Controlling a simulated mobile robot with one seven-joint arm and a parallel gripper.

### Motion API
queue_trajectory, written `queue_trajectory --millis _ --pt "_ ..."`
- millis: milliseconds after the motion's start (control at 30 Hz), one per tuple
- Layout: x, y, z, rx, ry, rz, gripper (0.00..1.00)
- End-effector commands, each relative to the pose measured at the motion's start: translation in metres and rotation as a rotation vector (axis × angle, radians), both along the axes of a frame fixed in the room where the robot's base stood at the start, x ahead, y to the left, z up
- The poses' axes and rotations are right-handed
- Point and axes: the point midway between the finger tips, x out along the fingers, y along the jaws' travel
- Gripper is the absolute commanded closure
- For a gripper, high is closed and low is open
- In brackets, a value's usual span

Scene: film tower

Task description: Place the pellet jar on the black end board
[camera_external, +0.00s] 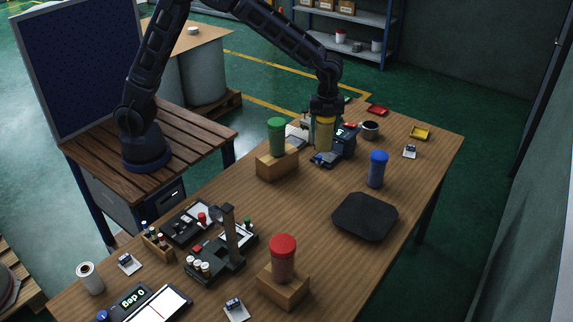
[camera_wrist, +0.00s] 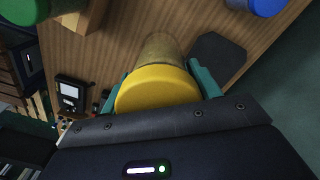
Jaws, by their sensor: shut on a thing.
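My gripper (camera_external: 325,114) points down and is shut on a jar with a yellow lid and yellowish contents (camera_external: 324,136). In the wrist view the teal fingers of my gripper (camera_wrist: 160,75) stand on either side of its yellow lid (camera_wrist: 158,89). The jar is roughly upright at the far part of the table, in front of a dark device; its exact height above the table is hard to tell. The black end board (camera_external: 365,216) lies flat and bare on the right side of the table, nearer the camera. It also shows in the wrist view (camera_wrist: 217,58), beyond the jar.
A blue-lidded jar (camera_external: 377,170) stands between my gripper and the board. A green-lidded jar (camera_external: 277,138) and a red-lidded jar (camera_external: 283,260) stand on wooden blocks. A dark device (camera_external: 345,142) and a cup (camera_external: 369,130) are close to my gripper.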

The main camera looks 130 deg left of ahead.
Motion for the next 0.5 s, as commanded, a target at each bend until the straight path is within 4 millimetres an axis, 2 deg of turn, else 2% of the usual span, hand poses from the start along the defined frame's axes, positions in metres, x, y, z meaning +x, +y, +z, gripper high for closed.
queue_trajectory --millis 167,300,500 --pt "0.045 -0.002 0.009 0.001 -0.002 -0.015 0.70" --pt "0.098 -0.008 0.017 0.001 -0.003 -0.031 0.70" --pt "0.163 -0.023 0.027 0.003 -0.004 -0.048 0.70"
